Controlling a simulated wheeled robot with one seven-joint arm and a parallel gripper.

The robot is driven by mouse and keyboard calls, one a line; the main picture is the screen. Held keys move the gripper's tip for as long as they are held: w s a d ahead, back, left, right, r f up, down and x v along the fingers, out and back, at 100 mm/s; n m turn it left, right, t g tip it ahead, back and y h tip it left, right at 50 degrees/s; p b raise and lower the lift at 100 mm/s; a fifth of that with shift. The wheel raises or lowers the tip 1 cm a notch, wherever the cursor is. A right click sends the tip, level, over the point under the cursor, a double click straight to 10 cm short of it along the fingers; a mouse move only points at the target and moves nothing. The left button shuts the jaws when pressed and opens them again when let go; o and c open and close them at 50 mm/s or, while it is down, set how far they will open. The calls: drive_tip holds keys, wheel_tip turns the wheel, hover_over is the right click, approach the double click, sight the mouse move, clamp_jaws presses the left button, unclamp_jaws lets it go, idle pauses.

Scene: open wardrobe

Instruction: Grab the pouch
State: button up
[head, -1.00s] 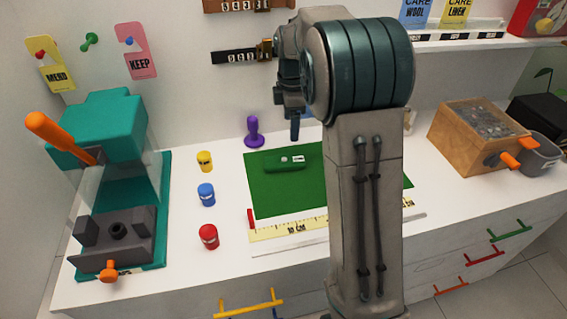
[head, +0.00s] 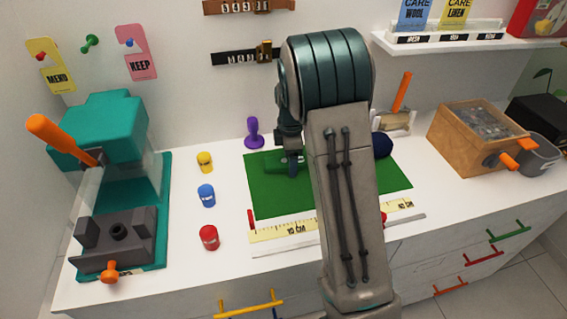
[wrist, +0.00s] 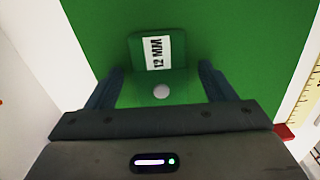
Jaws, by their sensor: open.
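The pouch (head: 270,163) is small, flat and green, and lies on the green cutting mat (head: 265,200). In the wrist view the pouch (wrist: 160,76) shows a white "12 MM" label and a pale round button. My gripper (head: 293,170) is over the pouch in the head view and hides its right part. In the wrist view my gripper (wrist: 160,84) is open, with one finger on each side of the pouch's near part. I cannot tell whether the fingers touch it.
A purple stamp (head: 253,132) stands behind the mat. Yellow (head: 205,162), blue (head: 206,195) and red (head: 208,237) spools stand left of it. A teal press (head: 110,130) is further left, a ruler (head: 285,232) in front, a dark blue ball (head: 382,145) and wooden box (head: 475,130) right.

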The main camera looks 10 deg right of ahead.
drive_tip(key=c, duration=1.1)
drive_tip(key=shift+o, duration=0.2)
drive_tip(key=shift+r, duration=0.1)
